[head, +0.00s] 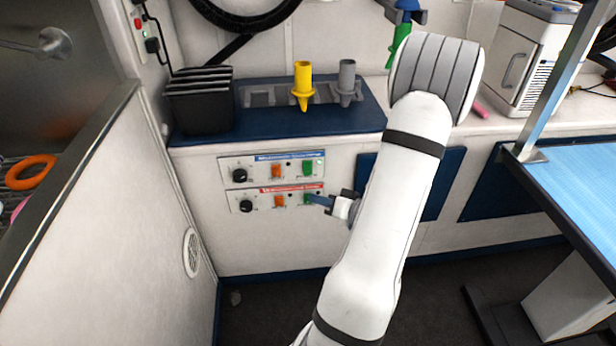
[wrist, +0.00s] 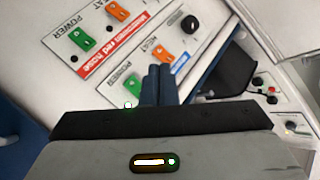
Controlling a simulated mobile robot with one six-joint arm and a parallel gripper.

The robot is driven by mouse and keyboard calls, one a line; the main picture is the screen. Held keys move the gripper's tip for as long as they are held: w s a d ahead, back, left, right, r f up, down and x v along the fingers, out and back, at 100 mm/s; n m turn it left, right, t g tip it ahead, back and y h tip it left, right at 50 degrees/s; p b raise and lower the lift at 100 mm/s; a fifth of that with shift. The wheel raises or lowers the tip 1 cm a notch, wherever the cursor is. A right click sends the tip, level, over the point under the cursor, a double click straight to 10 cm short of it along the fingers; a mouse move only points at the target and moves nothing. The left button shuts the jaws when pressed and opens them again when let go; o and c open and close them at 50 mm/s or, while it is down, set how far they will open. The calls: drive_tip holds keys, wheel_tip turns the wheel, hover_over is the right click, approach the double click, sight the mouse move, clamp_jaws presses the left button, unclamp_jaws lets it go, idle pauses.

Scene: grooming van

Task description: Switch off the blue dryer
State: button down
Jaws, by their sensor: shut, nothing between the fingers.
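Two dryer control panels are set one above the other in the white cabinet front. The upper, blue-labelled panel (head: 290,157) has a black knob, an orange switch (head: 277,171) and a green power switch (head: 308,167). In the wrist view its green switch (wrist: 133,90) lies just left of my fingertips, with a green-lit lamp (wrist: 128,104) beside it. The lower, red-labelled panel (head: 292,188) has the same controls. My gripper (head: 316,200) is shut and empty in front of the panels. In the wrist view its fingertips (wrist: 158,72) overlap the blue panel; I cannot tell whether they touch.
A blue-topped counter (head: 250,140) above the panels holds a black bin (head: 201,105), a yellow nozzle (head: 303,82) and a grey nozzle (head: 347,82). A white partition (head: 100,200) stands left. A blue table (head: 580,175) is at right. Dark floor lies below.

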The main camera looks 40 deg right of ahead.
sight(308, 168)
drive_tip(key=w+d+f, duration=0.1)
drive_tip(key=w+d, duration=0.3)
drive_tip(key=w, duration=0.3)
drive_tip(key=shift+w+d+f, duration=0.15)
drive_tip(key=shift+w+d, duration=0.1)
idle(2.0)
drive_tip(key=shift+w+d+f+b, duration=0.1)
drive_tip(key=shift+w+f+b, duration=0.1)
drive_tip(key=shift+b, duration=0.15)
drive_tip(key=shift+w+d+r, duration=0.1)
drive_tip(key=shift+r, duration=0.05)
drive_tip(key=shift+w+d+b, duration=0.2)
drive_tip(key=shift+w+b, duration=0.1)
drive_tip(key=shift+b, duration=0.25)
idle(0.5)
drive_tip(key=shift+s, duration=0.1)
idle(0.3)
